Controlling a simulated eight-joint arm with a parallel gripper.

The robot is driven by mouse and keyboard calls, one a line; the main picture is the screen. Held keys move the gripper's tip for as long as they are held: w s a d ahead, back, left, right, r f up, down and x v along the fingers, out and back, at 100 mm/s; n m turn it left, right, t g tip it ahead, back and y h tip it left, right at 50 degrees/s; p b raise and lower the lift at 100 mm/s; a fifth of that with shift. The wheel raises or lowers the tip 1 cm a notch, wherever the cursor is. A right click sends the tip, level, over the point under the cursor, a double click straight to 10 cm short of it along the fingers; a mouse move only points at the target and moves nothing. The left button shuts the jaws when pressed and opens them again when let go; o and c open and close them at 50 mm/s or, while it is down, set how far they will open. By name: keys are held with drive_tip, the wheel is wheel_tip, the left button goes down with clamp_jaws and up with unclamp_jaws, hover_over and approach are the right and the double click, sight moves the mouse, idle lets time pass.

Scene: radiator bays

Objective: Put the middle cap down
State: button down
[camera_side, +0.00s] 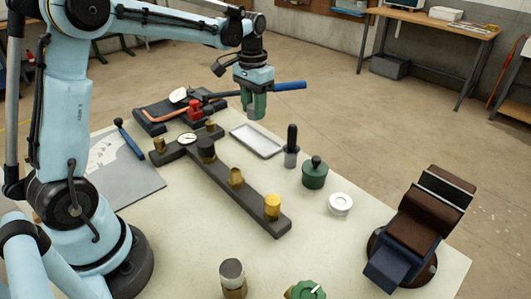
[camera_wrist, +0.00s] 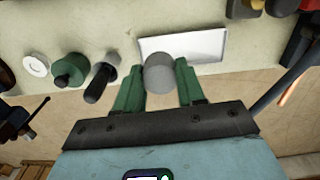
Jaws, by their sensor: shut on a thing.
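My gripper (camera_side: 254,106), with green fingers, is above the far side of the table, in the air. In the wrist view my gripper (camera_wrist: 158,78) is shut on a grey round cap (camera_wrist: 159,73); in the side view the fingers hide most of it. A white shallow tray (camera_side: 257,141) lies on the table below the gripper; in the wrist view the tray (camera_wrist: 205,46) is partly behind the cap. A dark manifold bar (camera_side: 255,202) carries a black-capped fitting (camera_side: 206,148), a bare-looking brass fitting (camera_side: 236,177) between, and a yellow-capped one (camera_side: 272,207).
A black-handled grey tool (camera_side: 291,147), a green knobbed piece (camera_side: 315,173) and a white ring (camera_side: 340,203) stand right of the tray. A vise (camera_side: 420,228) is at the right edge. A grey-topped valve (camera_side: 232,274) is in front. A blue-handled tool (camera_side: 289,86) lies behind the gripper.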

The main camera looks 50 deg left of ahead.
drive_tip(key=w+a, duration=0.3)
drive_tip(key=a, duration=0.1)
approach(255, 140)
wheel_tip(255, 140, down, 6)
drive_tip(key=shift+s, duration=0.1)
idle(0.3)
drive_tip(key=shift+f, duration=0.15)
drive_tip(key=c, duration=0.7)
unclamp_jaws()
